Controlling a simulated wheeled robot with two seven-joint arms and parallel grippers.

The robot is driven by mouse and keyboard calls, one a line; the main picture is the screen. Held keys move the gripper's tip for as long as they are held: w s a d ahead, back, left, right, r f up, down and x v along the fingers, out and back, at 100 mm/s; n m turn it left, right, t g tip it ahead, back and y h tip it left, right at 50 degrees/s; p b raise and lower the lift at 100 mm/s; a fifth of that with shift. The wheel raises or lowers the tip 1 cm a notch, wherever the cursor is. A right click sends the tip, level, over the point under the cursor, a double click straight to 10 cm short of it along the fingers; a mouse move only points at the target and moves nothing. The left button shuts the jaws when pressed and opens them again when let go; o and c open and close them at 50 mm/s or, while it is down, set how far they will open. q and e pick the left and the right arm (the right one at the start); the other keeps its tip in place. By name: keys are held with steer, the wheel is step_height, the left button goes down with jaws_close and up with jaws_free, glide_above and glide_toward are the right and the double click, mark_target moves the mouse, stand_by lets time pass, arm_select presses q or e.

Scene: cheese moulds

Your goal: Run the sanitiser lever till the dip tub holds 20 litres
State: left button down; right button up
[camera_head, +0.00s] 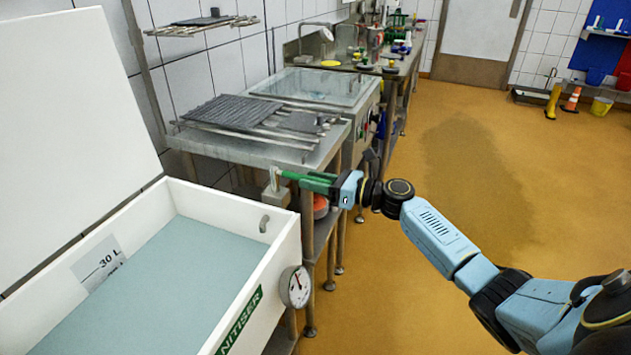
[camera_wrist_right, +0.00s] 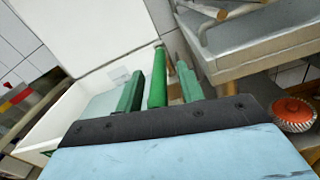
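The white dip tub (camera_head: 235,215) stands at lower left with its lid up and pale blue-green liquid (camera_head: 165,285) inside. The liquid's surface lies below the 30 L line on the label (camera_head: 98,262); a lower marking at the waterline is unreadable. A small spout (camera_head: 264,223) shows no visible stream. The bright green lever (camera_head: 290,175) sits at a grey fitting (camera_head: 276,194) behind the tub. In the wrist view my right gripper (camera_wrist_right: 158,88) has its dark green fingers either side of the lever (camera_wrist_right: 157,75), with gaps showing. My left gripper is out of view.
A round dial (camera_head: 295,286) is on the tub's front corner. A steel bench (camera_head: 250,150) with dark slatted mats and a sink (camera_head: 320,87) stand behind. An orange-red round brush (camera_wrist_right: 293,113) is below the bench. The floor to the right is open.

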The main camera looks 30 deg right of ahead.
steer(key=shift+s, duration=0.1)
